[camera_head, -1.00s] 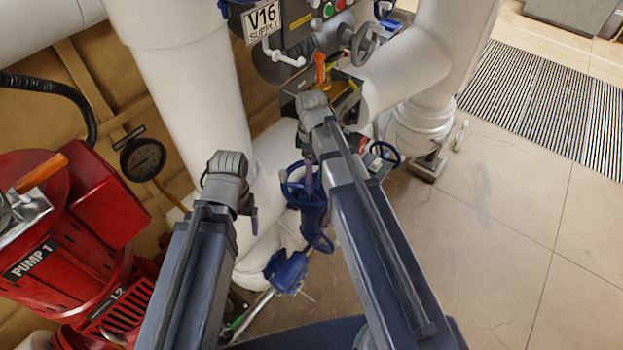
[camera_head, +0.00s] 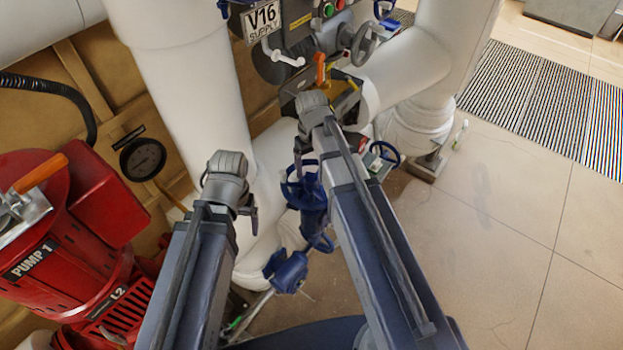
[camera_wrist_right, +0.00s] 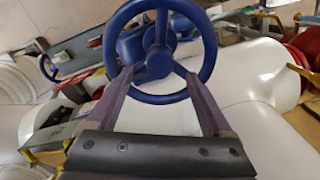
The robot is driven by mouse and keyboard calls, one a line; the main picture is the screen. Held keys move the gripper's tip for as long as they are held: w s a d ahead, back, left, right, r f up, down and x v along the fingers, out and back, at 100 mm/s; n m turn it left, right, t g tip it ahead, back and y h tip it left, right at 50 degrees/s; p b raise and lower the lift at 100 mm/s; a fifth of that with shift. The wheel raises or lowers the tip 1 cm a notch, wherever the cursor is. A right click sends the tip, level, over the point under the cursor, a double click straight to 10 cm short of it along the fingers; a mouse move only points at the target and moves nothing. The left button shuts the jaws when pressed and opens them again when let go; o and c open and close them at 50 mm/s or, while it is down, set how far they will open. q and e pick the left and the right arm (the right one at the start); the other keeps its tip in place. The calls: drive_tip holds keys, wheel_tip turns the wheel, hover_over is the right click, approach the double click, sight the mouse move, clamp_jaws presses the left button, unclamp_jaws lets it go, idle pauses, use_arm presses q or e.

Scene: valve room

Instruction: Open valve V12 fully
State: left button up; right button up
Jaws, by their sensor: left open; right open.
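A blue handwheel with three spokes (camera_wrist_right: 158,58) fills the top middle of the right wrist view. In the head view a blue handwheel (camera_head: 293,193) stands low between my arms, partly hidden by the right arm. No V12 tag is readable. My right gripper (camera_wrist_right: 157,77) is open, its two purple-grey fingers reaching to the lower part of the wheel, one on each side of the lower spoke area. I cannot tell whether they touch the rim. My left gripper (camera_head: 252,212) is open and empty, hanging beside the white pipe, left of the wheel.
A plate reading V16 SUPPLY (camera_head: 262,20) is at the top, with a grey handwheel (camera_head: 363,43) and orange lever (camera_head: 320,68) nearby. Another blue handwheel (camera_head: 385,152) is to the right. Red PUMP 1 (camera_head: 60,240) stands at left. White pipes surround the area; the right floor is clear.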

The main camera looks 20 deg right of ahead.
drive_tip(key=shift+m, duration=0.4)
drive_tip(key=m, duration=0.7)
drive_tip(key=shift+m, duration=0.4)
drive_tip(key=m, duration=0.7)
